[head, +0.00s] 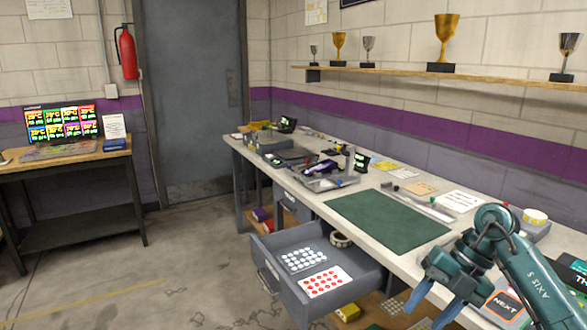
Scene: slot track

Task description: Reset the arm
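My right arm comes in from the right edge, and its gripper (431,306) hangs at the lower right, pointing down. Its two blue fingers are apart with nothing seen between them. It is in front of the workbench's near edge, to the right of the open drawer. My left gripper is not in view.
The workbench (295,180) along the right wall carries a green mat (386,220), a slot car on a stand (322,170), papers and tools. A grey drawer (285,297) stands open with sticker sheets (325,282) inside. A side table (68,160) holds a monitor (60,123). The left floor is clear.

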